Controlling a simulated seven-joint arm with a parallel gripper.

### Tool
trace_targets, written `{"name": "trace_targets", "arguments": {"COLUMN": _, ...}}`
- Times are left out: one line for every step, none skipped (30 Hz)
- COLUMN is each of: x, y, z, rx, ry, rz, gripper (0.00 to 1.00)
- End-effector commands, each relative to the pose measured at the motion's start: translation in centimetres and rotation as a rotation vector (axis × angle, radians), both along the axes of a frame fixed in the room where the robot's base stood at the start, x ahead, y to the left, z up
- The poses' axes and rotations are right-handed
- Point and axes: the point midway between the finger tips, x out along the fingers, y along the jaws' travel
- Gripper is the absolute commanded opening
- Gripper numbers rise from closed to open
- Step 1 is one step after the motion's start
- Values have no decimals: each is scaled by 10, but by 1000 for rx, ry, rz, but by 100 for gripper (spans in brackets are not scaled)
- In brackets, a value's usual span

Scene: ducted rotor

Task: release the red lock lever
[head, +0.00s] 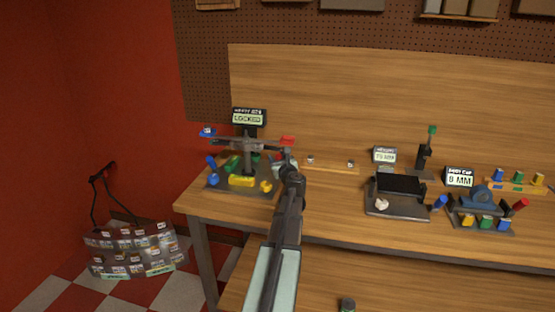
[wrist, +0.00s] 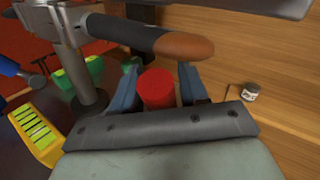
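The rotor unit (head: 247,145) stands at the left end of the bench, with a blue tip on the left and a red tip (head: 288,141) on the right. Its small display (head: 249,117) seems to read "LOCKED". In the wrist view a red cylindrical knob (wrist: 157,87), likely the lock lever's end, lies between the fingers of my gripper (wrist: 158,84). The fingers are apart, one on each side, with a narrow gap showing on the right; contact on the left is unclear. The lever's shaft is hidden. In the head view my gripper (head: 283,163) is beside the unit's right side.
A dark bar with a brown rounded end (wrist: 185,45) passes just beyond my fingers. A yellow block (wrist: 36,130) and green parts (wrist: 95,68) sit left. A small jar (wrist: 250,91) stands right. Other fixtures (head: 400,190) fill the bench's right side.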

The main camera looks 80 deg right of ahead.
Motion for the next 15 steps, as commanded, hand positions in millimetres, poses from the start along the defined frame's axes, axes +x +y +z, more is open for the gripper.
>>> {"name": "trace_targets", "arguments": {"x": 0, "y": 0, "z": 0, "rx": 0, "ry": 0, "rz": 0, "gripper": 38}}
{"name": "trace_targets", "arguments": {"x": 0, "y": 0, "z": 0, "rx": 0, "ry": 0, "rz": 0, "gripper": 36}}
{"name": "trace_targets", "arguments": {"x": 0, "y": 0, "z": 0, "rx": 0, "ry": 0, "rz": 0, "gripper": 32}}
{"name": "trace_targets", "arguments": {"x": 0, "y": 0, "z": 0, "rx": 0, "ry": 0, "rz": 0, "gripper": 29}}
{"name": "trace_targets", "arguments": {"x": 0, "y": 0, "z": 0, "rx": 0, "ry": 0, "rz": 0, "gripper": 26}}
{"name": "trace_targets", "arguments": {"x": 0, "y": 0, "z": 0, "rx": 0, "ry": 0, "rz": 0, "gripper": 22}}
{"name": "trace_targets", "arguments": {"x": 0, "y": 0, "z": 0, "rx": 0, "ry": 0, "rz": 0, "gripper": 19}}
{"name": "trace_targets", "arguments": {"x": 0, "y": 0, "z": 0, "rx": 0, "ry": 0, "rz": 0, "gripper": 16}}
{"name": "trace_targets", "arguments": {"x": 0, "y": 0, "z": 0, "rx": 0, "ry": 0, "rz": 0, "gripper": 13}}
{"name": "trace_targets", "arguments": {"x": 0, "y": 0, "z": 0, "rx": 0, "ry": 0, "rz": 0, "gripper": 10}}
{"name": "trace_targets", "arguments": {"x": 0, "y": 0, "z": 0, "rx": 0, "ry": 0, "rz": 0, "gripper": 7}}
{"name": "trace_targets", "arguments": {"x": 0, "y": 0, "z": 0, "rx": 0, "ry": 0, "rz": 0, "gripper": 3}}
{"name": "trace_targets", "arguments": {"x": 0, "y": 0, "z": 0, "rx": 0, "ry": 0, "rz": 0, "gripper": 0}}
{"name": "trace_targets", "arguments": {"x": 0, "y": 0, "z": 0, "rx": 0, "ry": 0, "rz": 0, "gripper": 0}}
{"name": "trace_targets", "arguments": {"x": 0, "y": 0, "z": 0, "rx": 0, "ry": 0, "rz": 0, "gripper": 0}}
